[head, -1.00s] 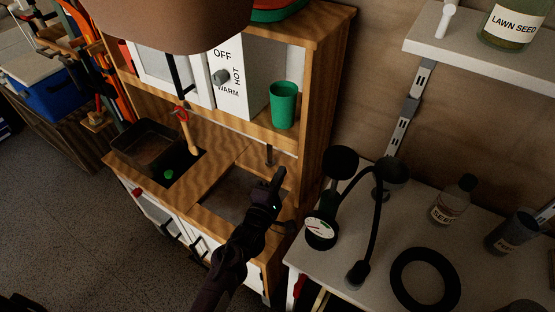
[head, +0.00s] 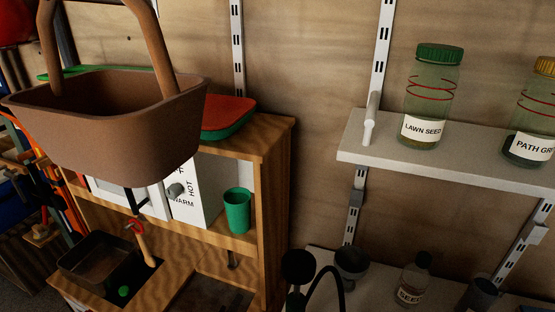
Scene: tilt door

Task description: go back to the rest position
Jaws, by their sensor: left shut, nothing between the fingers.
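Neither of my grippers can be made out in the head view now. The toy kitchen's wooden cabinet (head: 273,190) stands left of centre. A green cup (head: 237,210) stands upright on the cabinet's shelf, right of the panel. The sink area (head: 212,295) at the bottom edge shows no gripper over it. The lower cabinet front is out of the picture.
The brown basket (head: 110,130) fills the upper left close to the camera. A white wall shelf (head: 440,160) on the right holds a lawn seed jar (head: 430,100). A black pan (head: 100,262) sits on the counter. A seed bottle (head: 413,280) stands on the lower right bench.

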